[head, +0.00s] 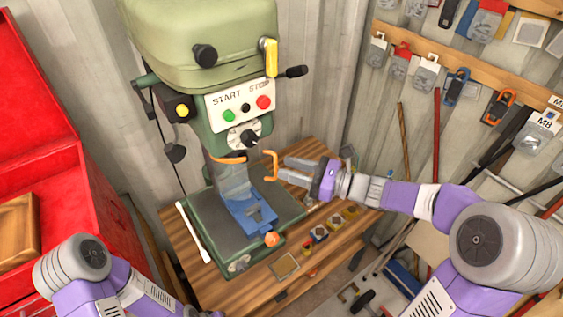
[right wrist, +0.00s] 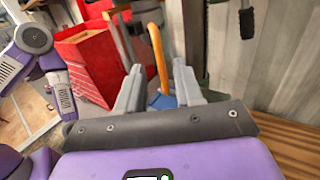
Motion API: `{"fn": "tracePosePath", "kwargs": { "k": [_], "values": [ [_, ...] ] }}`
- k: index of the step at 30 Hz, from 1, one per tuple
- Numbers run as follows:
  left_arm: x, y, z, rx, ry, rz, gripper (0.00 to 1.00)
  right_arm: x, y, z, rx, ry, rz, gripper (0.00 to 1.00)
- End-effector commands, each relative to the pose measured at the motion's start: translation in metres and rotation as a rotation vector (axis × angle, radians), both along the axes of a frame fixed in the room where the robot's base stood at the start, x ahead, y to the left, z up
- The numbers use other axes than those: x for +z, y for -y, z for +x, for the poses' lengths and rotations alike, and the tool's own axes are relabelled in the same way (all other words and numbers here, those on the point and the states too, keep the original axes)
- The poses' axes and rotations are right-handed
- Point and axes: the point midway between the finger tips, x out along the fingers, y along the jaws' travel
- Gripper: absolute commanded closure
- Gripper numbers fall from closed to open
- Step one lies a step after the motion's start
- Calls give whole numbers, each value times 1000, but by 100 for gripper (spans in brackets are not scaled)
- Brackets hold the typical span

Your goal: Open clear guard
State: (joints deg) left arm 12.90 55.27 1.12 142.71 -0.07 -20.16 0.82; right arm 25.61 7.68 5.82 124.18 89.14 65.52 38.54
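The green drill press (head: 200,45) stands on a wooden bench. Its clear guard (head: 231,178) hangs in front of the chuck, above the blue vise (head: 249,208). An orange handle (head: 275,166) sticks out at the guard's right side. My right gripper (head: 286,169) is open just right of this handle. In the right wrist view, the orange handle (right wrist: 157,55) shows between and beyond the two spread fingers (right wrist: 157,92); I see no grip on it. My left arm comes in at the lower left, but its gripper is out of view.
A red cabinet (head: 84,205) stands at the left. Small yellow and black parts (head: 320,233) lie on the bench (head: 236,289) right of the press base. A white rod (head: 193,232) lies left of the base. Tools hang on the back right wall.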

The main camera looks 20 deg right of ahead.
Motion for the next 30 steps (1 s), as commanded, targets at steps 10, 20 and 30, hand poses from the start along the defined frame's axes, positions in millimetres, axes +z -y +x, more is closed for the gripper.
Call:
{"fn": "tracePosePath", "kwargs": {
  "k": [10,20,30],
  "values": [
    [4,0,0,0,0,0,57,0,-23,17,0,-1,-1,64],
    [4,0,0,0,1,0,57,0,-23,17,0,0,-2,84],
    [4,0,0,0,1,0,57,0,-23,17,0,0,-2,100]
  ]
}}
